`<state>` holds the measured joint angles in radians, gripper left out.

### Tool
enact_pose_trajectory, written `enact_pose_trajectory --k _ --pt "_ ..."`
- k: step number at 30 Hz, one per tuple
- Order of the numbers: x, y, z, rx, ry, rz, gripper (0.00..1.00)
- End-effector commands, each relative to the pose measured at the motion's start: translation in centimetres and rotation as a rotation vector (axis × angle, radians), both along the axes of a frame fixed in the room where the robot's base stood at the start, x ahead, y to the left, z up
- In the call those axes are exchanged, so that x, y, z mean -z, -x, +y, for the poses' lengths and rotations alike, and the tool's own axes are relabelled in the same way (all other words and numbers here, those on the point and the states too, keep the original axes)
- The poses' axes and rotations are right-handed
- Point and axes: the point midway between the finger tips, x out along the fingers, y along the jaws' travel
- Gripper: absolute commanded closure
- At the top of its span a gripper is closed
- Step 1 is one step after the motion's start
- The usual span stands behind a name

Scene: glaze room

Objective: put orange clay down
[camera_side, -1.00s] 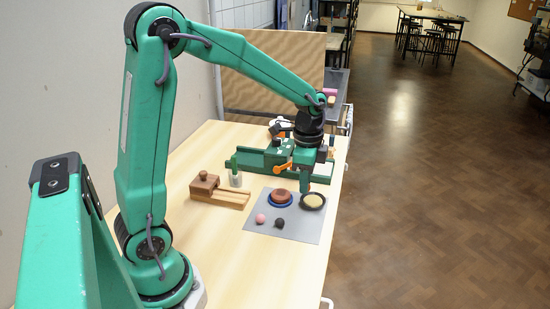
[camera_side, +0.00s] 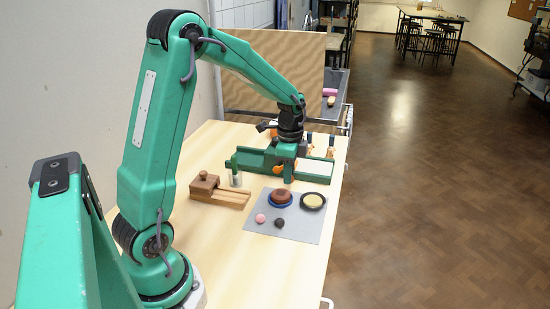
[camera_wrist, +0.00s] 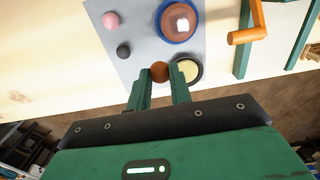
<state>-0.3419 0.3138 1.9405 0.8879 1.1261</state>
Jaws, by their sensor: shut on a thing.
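The orange clay is a small brown-orange ball (camera_wrist: 160,72) between my fingertips in the wrist view. My gripper (camera_wrist: 161,77) is shut on it. In the side view my gripper (camera_side: 289,180) points down, just behind the blue dish in the picture; the clay cannot be made out there. The blue dish (camera_side: 270,203) holds a rounded brown piece (camera_side: 281,196). To its right is a black-rimmed dish (camera_side: 323,204) with a cream inside. A pink ball (camera_side: 260,218) and a dark ball (camera_side: 279,223) lie at the front of the grey mat (camera_side: 300,228).
A wooden block with a knob and slats (camera_side: 203,184) stands left of the mat. A small green-topped bottle (camera_side: 236,176) is beside it. A long green fixture (camera_side: 250,160) with orange handles (camera_wrist: 245,36) lies behind the mat. The table front (camera_side: 245,265) is clear.

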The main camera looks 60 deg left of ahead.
Motion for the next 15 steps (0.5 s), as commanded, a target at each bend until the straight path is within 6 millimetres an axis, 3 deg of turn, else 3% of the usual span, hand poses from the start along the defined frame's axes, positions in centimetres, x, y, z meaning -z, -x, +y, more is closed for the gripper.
enact_pose_trajectory --k 7,15 --pt "2.3 -0.3 3.8 -0.002 0.001 0.001 1.00" --pt "3.1 -0.5 5.2 0.001 -0.001 -0.001 1.00"
